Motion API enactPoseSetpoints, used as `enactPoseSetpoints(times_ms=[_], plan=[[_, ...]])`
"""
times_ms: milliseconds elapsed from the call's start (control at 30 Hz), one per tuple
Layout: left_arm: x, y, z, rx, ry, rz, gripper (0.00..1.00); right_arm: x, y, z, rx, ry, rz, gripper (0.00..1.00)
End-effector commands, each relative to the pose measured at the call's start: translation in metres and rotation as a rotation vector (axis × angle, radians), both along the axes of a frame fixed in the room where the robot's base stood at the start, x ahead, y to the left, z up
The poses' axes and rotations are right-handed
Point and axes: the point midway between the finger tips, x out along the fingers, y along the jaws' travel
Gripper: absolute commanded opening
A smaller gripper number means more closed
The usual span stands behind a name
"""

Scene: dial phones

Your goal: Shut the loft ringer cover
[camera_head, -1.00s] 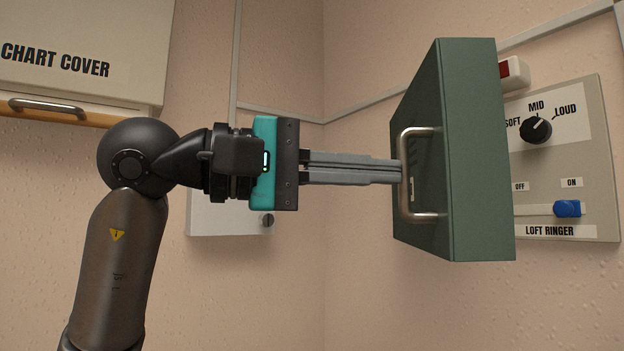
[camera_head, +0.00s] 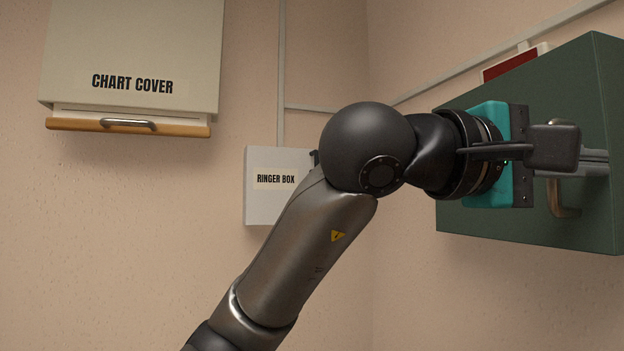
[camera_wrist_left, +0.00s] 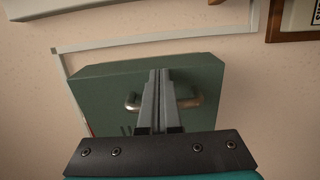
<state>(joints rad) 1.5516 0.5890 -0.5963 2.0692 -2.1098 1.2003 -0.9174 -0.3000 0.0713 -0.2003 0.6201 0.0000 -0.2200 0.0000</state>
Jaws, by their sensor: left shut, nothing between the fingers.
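The loft ringer cover is a dark green box-like lid (camera_head: 500,222) with a metal bar handle (camera_head: 566,203), at the right of the head view. It sits over the ringer panel, whose dial and blue switch are hidden. I cannot tell whether it is fully flush. My left gripper (camera_head: 600,164) is shut and empty, its fingers pointing at the cover's front by the handle. In the left wrist view the fingers (camera_wrist_left: 159,75) overlap the middle of the handle (camera_wrist_left: 188,103) on the green cover (camera_wrist_left: 100,90); contact is unclear. My right gripper is out of view.
A cream chart cover (camera_head: 130,45) with a wooden edge and handle hangs at upper left. A grey ringer box (camera_head: 262,207) is on the wall behind my left arm. A red and white fitting (camera_head: 512,64) sits just above the green cover.

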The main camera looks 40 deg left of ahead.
Motion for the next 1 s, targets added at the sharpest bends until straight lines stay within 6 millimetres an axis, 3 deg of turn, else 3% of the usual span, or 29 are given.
enactPoseSetpoints(times_ms=[533,733,867,1000], plan=[[0.002,-0.004,0.000,-0.001,0.001,0.000,0.00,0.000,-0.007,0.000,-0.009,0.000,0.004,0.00],[-0.003,0.006,-0.001,-0.001,0.001,0.002,0.00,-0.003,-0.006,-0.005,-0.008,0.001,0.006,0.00],[-0.020,0.025,-0.001,-0.001,-0.001,0.003,0.00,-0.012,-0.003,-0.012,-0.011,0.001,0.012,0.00],[-0.068,0.035,0.001,-0.002,-0.013,0.000,0.00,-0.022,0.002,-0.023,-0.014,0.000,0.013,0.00]])
